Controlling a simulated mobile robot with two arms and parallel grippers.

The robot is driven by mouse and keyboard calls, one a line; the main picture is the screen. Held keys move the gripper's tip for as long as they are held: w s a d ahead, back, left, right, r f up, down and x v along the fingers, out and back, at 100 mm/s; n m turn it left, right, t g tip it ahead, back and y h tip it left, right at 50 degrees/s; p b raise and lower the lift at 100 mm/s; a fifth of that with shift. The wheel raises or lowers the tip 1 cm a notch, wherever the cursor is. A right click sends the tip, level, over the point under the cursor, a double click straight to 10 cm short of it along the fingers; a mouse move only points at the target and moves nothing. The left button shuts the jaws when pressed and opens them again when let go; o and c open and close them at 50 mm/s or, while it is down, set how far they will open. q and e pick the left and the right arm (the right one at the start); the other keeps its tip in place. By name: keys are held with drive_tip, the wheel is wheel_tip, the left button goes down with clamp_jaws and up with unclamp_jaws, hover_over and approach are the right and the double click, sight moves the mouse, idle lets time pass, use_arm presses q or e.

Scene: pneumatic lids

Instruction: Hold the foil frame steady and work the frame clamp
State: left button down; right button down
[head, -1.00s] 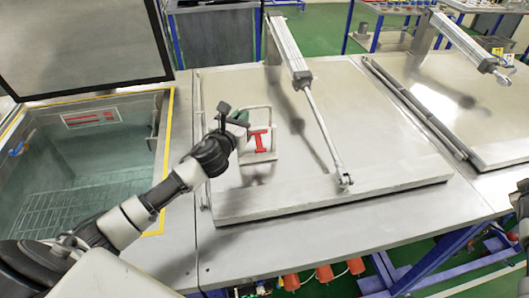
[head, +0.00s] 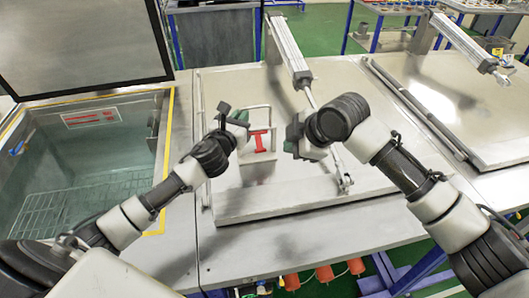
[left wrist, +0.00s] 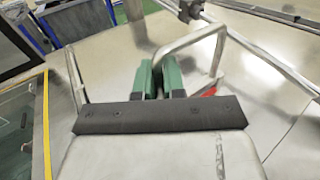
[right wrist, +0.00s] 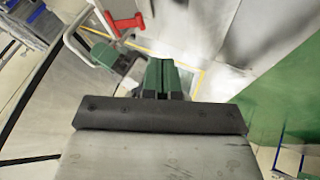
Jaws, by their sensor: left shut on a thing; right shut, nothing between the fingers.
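The foil frame (head: 273,130), a pale metal frame, stands on the left steel lid. The frame clamp (head: 260,141) is red and sits within the frame's outline. My left gripper (head: 243,118) is shut on the frame's left side. In the left wrist view its green fingers (left wrist: 166,78) meet the bent tube (left wrist: 188,42), and a bit of red clamp (left wrist: 210,90) shows behind. My right gripper (head: 292,134) is shut and empty, to the right of the frame and apart from it. In the right wrist view the red clamp (right wrist: 118,24) lies beyond its closed fingers (right wrist: 160,76).
A pneumatic cylinder (head: 288,48) runs down over the lid (head: 240,205), its rod passing behind my right arm. An open tank (head: 95,150) with a raised lid is at left. A second lid (head: 460,100) lies at right.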

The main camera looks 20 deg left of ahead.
sight(259, 142)
drive_tip(key=shift+s+a+f+n+g, duration=0.1)
drive_tip(key=shift+s+a+n+g, duration=0.05)
drive_tip(key=shift+s, duration=0.2)
drive_tip(key=shift+s+a+f+n+g, duration=0.1)
drive_tip(key=shift+s+n+g, duration=0.05)
drive_tip(key=shift+s, duration=0.15)
drive_tip(key=x, duration=0.9)
drive_tip(key=shift+a+f, duration=0.2)
drive_tip(key=shift+f, duration=0.05)
drive_tip(key=shift+w+a+f, duration=0.15)
drive_tip(key=shift+w+a, duration=0.25)
drive_tip(key=shift+w, duration=0.15)
drive_tip(key=shift+w+a+f, duration=0.15)
drive_tip(key=shift+w+a, duration=0.25)
drive_tip(key=shift+w, duration=0.1)
drive_tip(key=shift+w+a, duration=0.45)
drive_tip(key=shift+w, duration=0.2)
drive_tip(key=shift+f, duration=0.15)
